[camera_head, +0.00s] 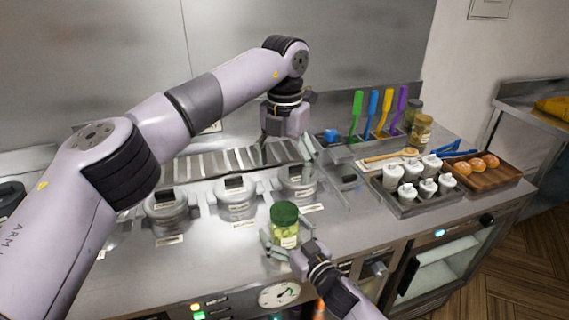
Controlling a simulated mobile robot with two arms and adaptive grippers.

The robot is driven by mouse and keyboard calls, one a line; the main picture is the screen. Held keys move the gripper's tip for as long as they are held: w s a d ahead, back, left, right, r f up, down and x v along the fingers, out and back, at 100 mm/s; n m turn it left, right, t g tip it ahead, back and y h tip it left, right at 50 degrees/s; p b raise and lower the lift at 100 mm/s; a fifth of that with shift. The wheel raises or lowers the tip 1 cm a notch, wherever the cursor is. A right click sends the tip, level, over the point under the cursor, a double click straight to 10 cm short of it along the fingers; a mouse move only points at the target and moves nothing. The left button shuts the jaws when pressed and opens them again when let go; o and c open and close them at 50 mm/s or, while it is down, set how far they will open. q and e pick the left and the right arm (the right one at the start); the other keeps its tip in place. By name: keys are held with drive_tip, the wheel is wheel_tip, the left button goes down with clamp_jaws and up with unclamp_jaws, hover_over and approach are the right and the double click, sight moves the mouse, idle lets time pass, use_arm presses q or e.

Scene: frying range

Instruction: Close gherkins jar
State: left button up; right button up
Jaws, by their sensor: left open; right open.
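The gherkins jar (285,239) is a clear jar with green contents and a pale label, standing upright near the front edge of the steel counter. Its green lid (285,211) sits on its top; I cannot tell how tightly. My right gripper (284,243) comes from the front right and is open, with its fingers around the sides of the jar's body. My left gripper (287,158) is open and empty, pointing down above and behind the jar, clear of the lid.
Lidded steel containers (237,198) stand in a row behind the jar. A rack of coloured utensils (372,113), other jars (421,132), a tray of white shakers (406,207) and a wooden tray of buns (484,179) are to the right.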

drive_tip(key=v, duration=1.1)
drive_tip(key=shift+s, duration=0.25)
drive_tip(key=shift+s+d+f, duration=0.1)
drive_tip(key=shift+d+f, duration=0.05)
drive_tip(key=shift+d, duration=0.05)
